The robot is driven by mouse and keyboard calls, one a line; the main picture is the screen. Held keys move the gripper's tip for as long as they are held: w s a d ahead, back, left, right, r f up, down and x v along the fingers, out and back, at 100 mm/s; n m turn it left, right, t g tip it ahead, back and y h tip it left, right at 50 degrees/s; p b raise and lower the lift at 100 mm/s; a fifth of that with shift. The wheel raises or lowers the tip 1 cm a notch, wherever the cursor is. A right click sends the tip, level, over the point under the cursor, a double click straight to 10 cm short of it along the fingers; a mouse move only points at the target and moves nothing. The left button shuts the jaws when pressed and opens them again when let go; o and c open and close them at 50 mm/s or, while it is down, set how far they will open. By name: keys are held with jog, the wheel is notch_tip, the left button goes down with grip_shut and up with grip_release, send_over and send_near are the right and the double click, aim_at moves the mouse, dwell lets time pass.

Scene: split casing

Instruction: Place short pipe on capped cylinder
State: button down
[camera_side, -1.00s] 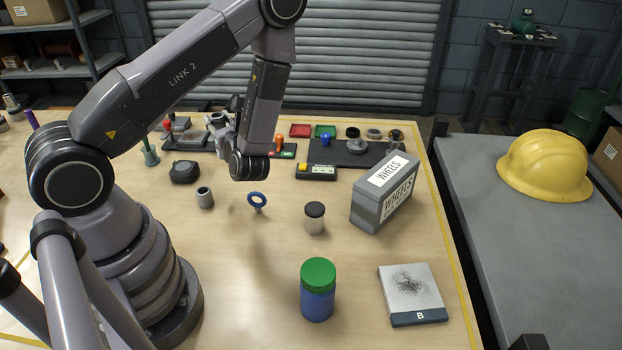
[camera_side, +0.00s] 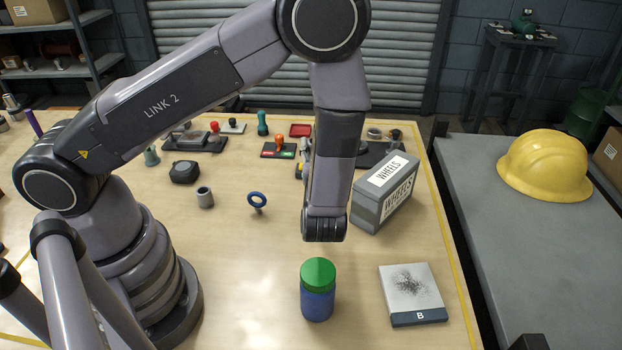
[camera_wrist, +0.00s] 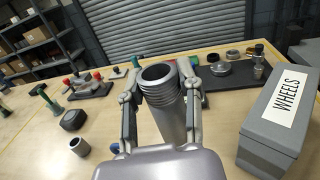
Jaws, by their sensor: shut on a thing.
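My gripper (camera_wrist: 162,78) is shut on a grey hollow pipe (camera_wrist: 170,112) with a ribbed, thread-like upper end, which I take to be the short pipe. Its open mouth faces up in the wrist view. In the side view my gripper (camera_side: 305,158) is mostly hidden behind my arm, and the pipe cannot be made out. A blue cylinder with a green cap (camera_side: 318,289) stands upright on the front of the table, in front of my wrist. A smaller jar with a black cap is now hidden behind my arm. I cannot tell which one is the capped cylinder.
A grey WHEELS box (camera_side: 384,193) stands right of my wrist. A white box marked B (camera_side: 411,292) lies at front right. Stamps and trays line the back.

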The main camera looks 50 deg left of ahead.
jog(key=shift+f, duration=2.9)
jog(key=shift+f, duration=0.2)
jog(key=c, duration=0.7)
grip_release()
jog(key=shift+c, duration=0.2)
